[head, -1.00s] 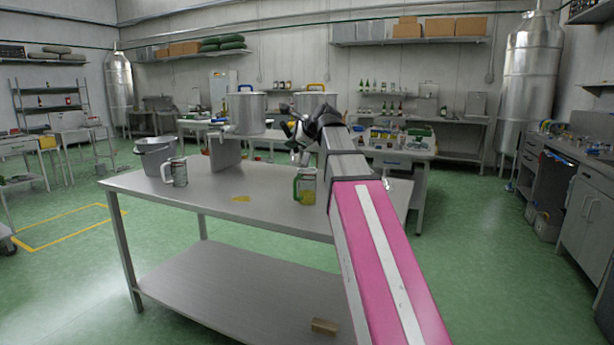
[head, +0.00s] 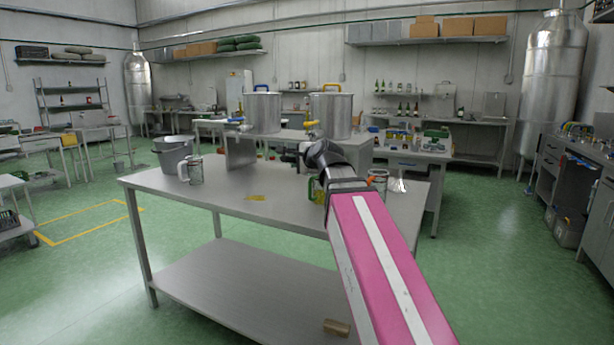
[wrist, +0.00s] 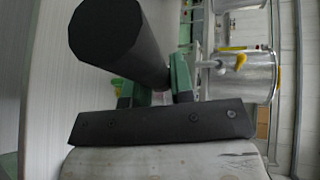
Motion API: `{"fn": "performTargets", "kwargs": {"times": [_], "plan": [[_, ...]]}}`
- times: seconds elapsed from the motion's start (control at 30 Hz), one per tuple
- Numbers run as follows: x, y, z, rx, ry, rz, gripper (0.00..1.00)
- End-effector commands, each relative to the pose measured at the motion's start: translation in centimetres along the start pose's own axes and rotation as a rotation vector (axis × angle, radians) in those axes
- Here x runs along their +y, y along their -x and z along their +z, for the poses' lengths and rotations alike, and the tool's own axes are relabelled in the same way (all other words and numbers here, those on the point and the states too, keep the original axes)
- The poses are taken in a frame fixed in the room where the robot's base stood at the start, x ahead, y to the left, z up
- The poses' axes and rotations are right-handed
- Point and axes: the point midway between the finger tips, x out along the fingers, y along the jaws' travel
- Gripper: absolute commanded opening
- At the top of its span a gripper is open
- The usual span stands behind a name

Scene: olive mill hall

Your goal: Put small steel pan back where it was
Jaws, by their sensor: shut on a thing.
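My gripper (wrist: 155,96) is shut on a thick black round bar (wrist: 110,40) in the wrist view, which looks like the handle of the small steel pan. The pan's steel body cannot be made out in either view. In the head view my arm reaches over the steel table (head: 225,208), and its own links hide the fingers and what they hold. A small shiny piece (head: 398,186) shows right of my arm near the table's right end; I cannot tell what it is.
On the table stand a handled mug (head: 194,171), a green-handled mug (head: 315,190) partly behind my arm, and an orange-handled one (head: 379,179). A yellow patch (head: 256,197) lies mid-table. The left tabletop is mostly clear.

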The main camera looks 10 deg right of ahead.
Motion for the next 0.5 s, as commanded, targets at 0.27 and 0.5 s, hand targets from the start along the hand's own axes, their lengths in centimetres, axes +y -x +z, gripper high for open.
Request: {"fn": "performTargets", "kwargs": {"times": [0.27, 0.5], "plan": [[-0.5, -1.9, 1.2, -0.021, 0.013, -0.001, 0.00], [-1.4, -8.2, 5.8, -0.104, 0.039, 0.012, 0.00]]}}
